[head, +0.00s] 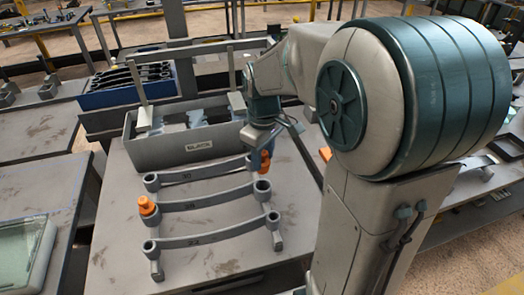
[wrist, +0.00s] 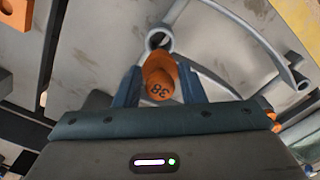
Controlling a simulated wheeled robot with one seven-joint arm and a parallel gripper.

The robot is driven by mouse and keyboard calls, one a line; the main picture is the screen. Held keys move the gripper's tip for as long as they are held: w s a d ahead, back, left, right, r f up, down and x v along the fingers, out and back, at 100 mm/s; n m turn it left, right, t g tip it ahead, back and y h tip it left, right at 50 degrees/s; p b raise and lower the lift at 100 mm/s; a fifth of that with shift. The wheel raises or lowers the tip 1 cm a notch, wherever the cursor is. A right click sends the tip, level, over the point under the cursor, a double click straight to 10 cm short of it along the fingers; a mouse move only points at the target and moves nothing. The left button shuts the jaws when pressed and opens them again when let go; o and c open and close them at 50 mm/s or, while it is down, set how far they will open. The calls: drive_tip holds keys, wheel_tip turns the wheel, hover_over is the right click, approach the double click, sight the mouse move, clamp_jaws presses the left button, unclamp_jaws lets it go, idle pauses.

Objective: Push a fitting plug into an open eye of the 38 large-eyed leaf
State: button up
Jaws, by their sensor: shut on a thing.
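My gripper (wrist: 155,92) is shut on an orange plug (wrist: 159,72) marked 38. In the wrist view an open grey eye (wrist: 159,37) lies just beyond the plug's tip; whether they touch is unclear. In the head view my gripper (head: 268,138) is partly hidden above the back right of the rack, with orange (head: 265,158) below it. The middle leaf (head: 205,204), which appears marked 38, has an orange plug (head: 147,205) at its left eye. Its right eye (head: 262,187) looks open.
A back leaf (head: 200,176) and a front leaf (head: 205,241) lie beside it on the table. A grey labelled bin (head: 170,153) stands behind them. A blue crate (head: 110,98) holds dark leaves at the back left. The table's front left is clear.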

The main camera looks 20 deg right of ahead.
drive_tip(key=shift+f+b, duration=1.95)
drive_tip(key=shift+f, duration=0.7)
drive_tip(key=shift+f+b, duration=0.9)
drive_tip(key=shift+f, duration=0.5)
drive_tip(key=o, duration=1.4)
drive_tip(key=shift+r+p, duration=2.8)
drive_tip(key=shift+r, duration=0.7)
